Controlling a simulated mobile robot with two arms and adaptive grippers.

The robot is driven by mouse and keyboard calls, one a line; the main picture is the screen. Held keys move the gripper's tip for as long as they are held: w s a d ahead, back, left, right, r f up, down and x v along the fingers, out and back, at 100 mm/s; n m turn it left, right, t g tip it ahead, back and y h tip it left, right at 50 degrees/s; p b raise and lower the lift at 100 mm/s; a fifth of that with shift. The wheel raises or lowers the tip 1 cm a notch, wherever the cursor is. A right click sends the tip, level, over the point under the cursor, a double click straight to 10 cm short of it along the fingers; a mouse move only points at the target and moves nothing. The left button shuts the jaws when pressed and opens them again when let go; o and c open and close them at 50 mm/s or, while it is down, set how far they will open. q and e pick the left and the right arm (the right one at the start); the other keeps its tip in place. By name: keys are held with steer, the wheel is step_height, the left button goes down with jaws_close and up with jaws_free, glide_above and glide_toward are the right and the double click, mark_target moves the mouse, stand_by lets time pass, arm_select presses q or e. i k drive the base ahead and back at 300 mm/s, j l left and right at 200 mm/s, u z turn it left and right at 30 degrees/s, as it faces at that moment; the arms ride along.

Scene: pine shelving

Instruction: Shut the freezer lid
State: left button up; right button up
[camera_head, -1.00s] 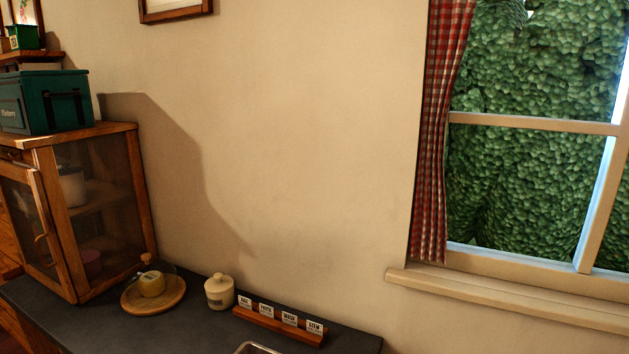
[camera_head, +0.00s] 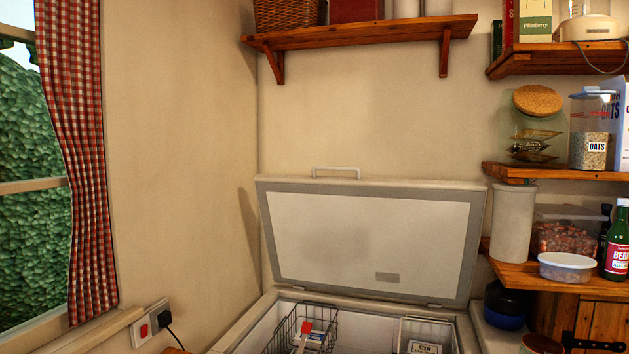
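A white chest freezer (camera_head: 246,325) stands in the corner, its body cut off by the bottom of the view. Its lid (camera_head: 370,240) is raised and leans back near the wall, with the grey-edged inner side facing me. A pale handle (camera_head: 336,170) sticks up from the lid's top edge. Inside the freezer are a wire basket (camera_head: 287,328) on the left holding a red-topped item, and a white basket (camera_head: 428,326) on the right with a labelled packet. Neither of my grippers is in view.
Above the lid is a wooden shelf (camera_head: 360,32) with a wicker basket. Pine shelves at right, close to the lid's right edge, hold an oats jar (camera_head: 591,135), a white canister (camera_head: 513,222) and a green bottle (camera_head: 617,240). A socket with a plug (camera_head: 152,324) is at left.

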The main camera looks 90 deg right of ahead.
mark_target(404, 238)
steer(key=z, duration=3.05)
